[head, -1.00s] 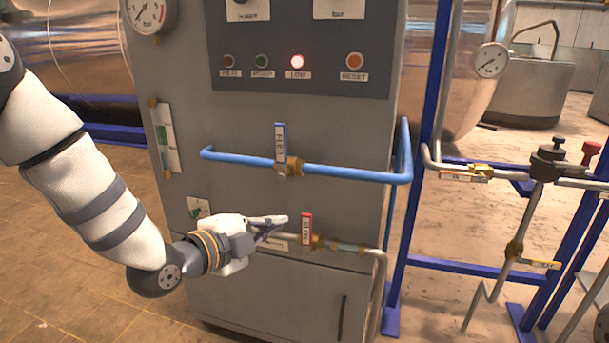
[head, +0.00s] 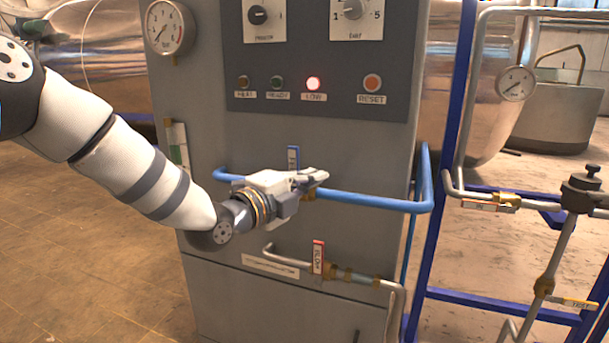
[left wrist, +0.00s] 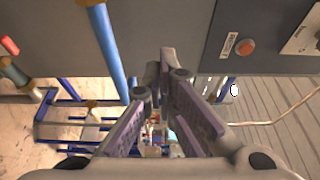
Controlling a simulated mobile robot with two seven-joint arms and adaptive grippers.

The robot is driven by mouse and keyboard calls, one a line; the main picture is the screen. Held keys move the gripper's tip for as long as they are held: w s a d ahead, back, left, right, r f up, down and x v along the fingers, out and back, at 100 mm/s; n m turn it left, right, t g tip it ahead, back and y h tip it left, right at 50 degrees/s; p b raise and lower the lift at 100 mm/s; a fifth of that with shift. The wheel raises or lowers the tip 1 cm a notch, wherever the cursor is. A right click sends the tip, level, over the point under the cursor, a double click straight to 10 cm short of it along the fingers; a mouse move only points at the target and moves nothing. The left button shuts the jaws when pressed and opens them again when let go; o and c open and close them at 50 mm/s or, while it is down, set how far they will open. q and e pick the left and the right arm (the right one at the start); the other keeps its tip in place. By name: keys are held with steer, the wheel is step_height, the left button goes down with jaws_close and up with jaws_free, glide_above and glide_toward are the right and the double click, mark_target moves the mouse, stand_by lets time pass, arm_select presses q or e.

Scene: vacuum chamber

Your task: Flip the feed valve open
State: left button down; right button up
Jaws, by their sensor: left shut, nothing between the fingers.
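My left gripper (head: 320,177) is shut and empty, at about the height of this valve. It hides the lower handle and most of the brass body; I cannot tell whether it touches them. In the left wrist view the shut fingers (left wrist: 167,62) reach forward, with the blue pipe (left wrist: 110,55) to their left. My right gripper is not in view.
A red-handled valve (head: 318,257) sits on a lower pipe. A blue frame (head: 455,120) and more piping stand to the right. Open floor lies at the left.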

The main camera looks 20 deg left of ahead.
arm_select(q)
steer(key=w+a, duration=0.2)
steer(key=w, duration=0.1)
steer(key=shift+w+a, duration=0.15)
steer(key=shift+a, duration=0.2)
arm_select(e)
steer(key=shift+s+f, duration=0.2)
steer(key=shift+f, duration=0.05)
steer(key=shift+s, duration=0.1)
